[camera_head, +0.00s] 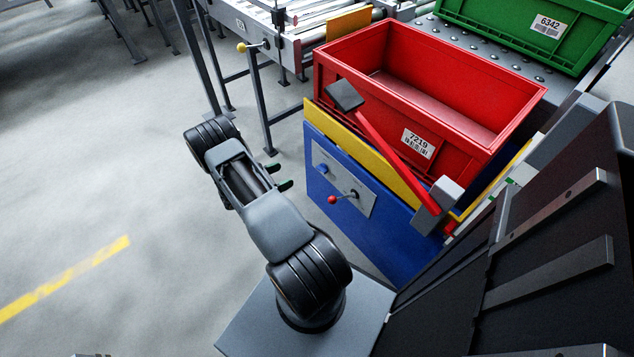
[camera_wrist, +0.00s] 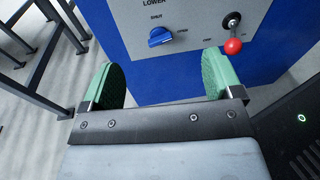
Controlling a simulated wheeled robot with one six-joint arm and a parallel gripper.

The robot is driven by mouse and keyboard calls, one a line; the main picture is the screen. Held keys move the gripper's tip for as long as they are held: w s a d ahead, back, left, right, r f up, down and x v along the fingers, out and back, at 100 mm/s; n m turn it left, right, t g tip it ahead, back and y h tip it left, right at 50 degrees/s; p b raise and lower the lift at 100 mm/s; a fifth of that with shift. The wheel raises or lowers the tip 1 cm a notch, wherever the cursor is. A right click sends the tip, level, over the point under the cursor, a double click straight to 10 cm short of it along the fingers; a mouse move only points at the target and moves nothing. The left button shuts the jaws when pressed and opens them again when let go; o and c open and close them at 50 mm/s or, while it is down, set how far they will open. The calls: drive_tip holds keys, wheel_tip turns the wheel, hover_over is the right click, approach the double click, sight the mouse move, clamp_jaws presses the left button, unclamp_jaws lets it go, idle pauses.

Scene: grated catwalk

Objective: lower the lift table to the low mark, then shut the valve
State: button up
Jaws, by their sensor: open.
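The lift table (camera_head: 350,140) has a yellow edge over a blue body and bears a red crate marked 7219 (camera_head: 420,95). A grey control panel (camera_head: 343,186) on its front carries a blue valve knob (camera_wrist: 160,37) and a red-balled lever (camera_wrist: 233,46). The knob (camera_head: 322,169) and lever ball (camera_head: 332,200) also show in the head view. SHUT is printed above the knob and OPEN to its upper right; its exact setting is unclear. My gripper (camera_head: 278,177) is open and empty left of the panel. In the wrist view, its green fingertips (camera_wrist: 163,82) are apart below the panel.
A slanting red bar (camera_head: 395,155) with grey end blocks crosses before the crate. A roller conveyor (camera_head: 300,22) with a yellow-knobbed handle (camera_head: 243,47) stands behind. A green crate (camera_head: 535,28) sits at the back right. Open floor (camera_head: 100,150) lies at left.

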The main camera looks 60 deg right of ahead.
sight(320, 170)
wheel_tip(320, 170, down, 9)
drive_tip(key=s+d+n+t+h+b, duration=0.1)
drive_tip(key=s+d+n+h+b, duration=0.1)
drive_tip(key=n, duration=0.1)
drive_tip(key=x, duration=0.4)
drive_tip(key=b+x, duration=0.1)
drive_tip(key=x, duration=0.3)
drive_tip(key=b+x, duration=0.1)
drive_tip(key=x, duration=0.4)
drive_tip(key=shift+w+f, duration=0.1)
drive_tip(key=shift+f, duration=0.15)
drive_tip(key=c, duration=0.9)
